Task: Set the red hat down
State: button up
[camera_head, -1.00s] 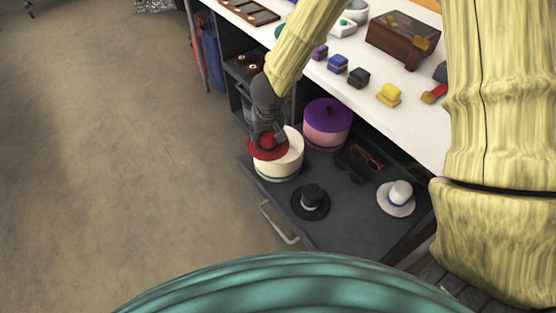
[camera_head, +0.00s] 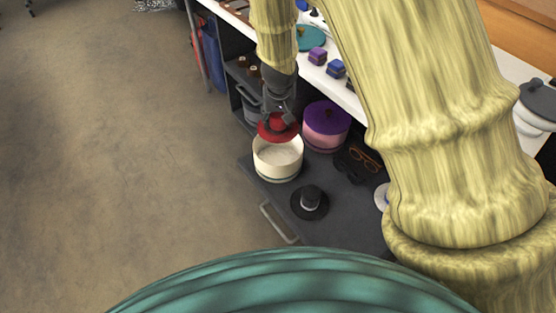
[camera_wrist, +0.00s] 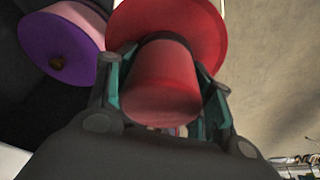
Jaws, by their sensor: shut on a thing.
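The red hat (camera_head: 276,130) has a round brim and a tall crown with a dark band. My gripper (camera_head: 277,112) is shut on it and holds it in the air just above the back rim of a cream round box. In the wrist view the red hat (camera_wrist: 165,80) sits crown toward me between the two fingers (camera_wrist: 165,95). The cream box (camera_head: 278,160) is open at the top and looks empty inside. It stands on the dark pulled-out drawer (camera_head: 265,188). Whether the hat touches the box rim is hard to tell.
A pink box with a purple lid (camera_head: 326,125) stands close to the right of the hat. A black hat (camera_head: 310,202), orange-framed glasses (camera_head: 366,158) and a partly hidden white hat (camera_head: 382,197) lie in the drawer. The white table edge (camera_head: 340,90) overhangs behind.

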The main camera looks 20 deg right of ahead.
aim_at(279, 136)
notch_tip(279, 136, down, 18)
jog(key=b, duration=0.9)
jog(key=shift+b, duration=0.3)
jog(key=shift+r, duration=0.1)
jog(key=o, duration=1)
jog(key=p+v, duration=0.5)
jog(key=v, duration=0.7)
jog(key=shift+p, duration=0.3)
